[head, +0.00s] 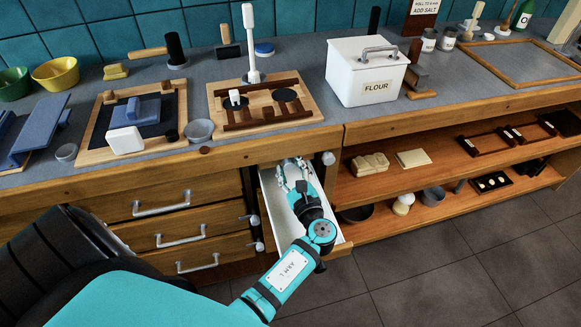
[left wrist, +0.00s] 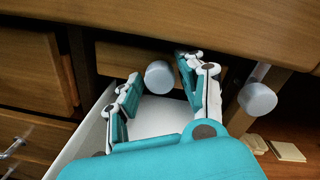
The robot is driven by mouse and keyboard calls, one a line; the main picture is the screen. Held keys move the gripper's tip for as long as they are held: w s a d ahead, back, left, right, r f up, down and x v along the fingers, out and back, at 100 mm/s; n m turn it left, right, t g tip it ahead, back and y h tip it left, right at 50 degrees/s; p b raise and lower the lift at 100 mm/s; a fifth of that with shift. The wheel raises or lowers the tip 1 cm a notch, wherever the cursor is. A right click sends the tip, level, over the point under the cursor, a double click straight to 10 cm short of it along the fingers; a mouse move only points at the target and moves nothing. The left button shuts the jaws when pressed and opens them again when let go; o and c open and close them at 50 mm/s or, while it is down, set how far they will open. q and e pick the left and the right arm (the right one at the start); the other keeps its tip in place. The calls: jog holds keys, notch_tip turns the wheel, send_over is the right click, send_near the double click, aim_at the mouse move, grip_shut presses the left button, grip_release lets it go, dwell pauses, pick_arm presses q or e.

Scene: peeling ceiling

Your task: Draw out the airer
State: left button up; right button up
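A pale, white-lined pull-out (head: 272,205) stands out from under the counter; I cannot tell if it is the airer. Its pale inside also shows in the left wrist view (left wrist: 165,118). My left gripper (head: 292,168) reaches over it toward the cabinet. In the left wrist view my left gripper (left wrist: 165,85) is open, its fingers apart on either side of a round grey knob (left wrist: 160,77). Contact with that knob is not visible. Another grey knob (left wrist: 257,99) stands to the right, outside the fingers; it also shows in the head view (head: 328,158). My right gripper is out of view.
Drawers with bar handles (head: 182,236) are left of the pull-out, with two grey knobs beside it (head: 252,219). An open shelf (head: 375,185) is on the right. The counter above holds a flour bin (head: 362,80) and boards. The tiled floor (head: 450,270) is clear.

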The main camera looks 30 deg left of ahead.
pick_arm(q)
grip_shut()
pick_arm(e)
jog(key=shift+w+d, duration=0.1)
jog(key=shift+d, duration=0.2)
pick_arm(q)
jog(key=v, duration=0.4)
jog(key=shift+s+d+p, duration=0.25)
jog(key=shift+s+p, duration=0.05)
jog(key=shift+s, duration=0.05)
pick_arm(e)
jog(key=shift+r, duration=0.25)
pick_arm(q)
grip_release()
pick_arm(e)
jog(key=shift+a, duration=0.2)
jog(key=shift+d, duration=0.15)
pick_arm(q)
jog(key=shift+w+a, duration=0.1)
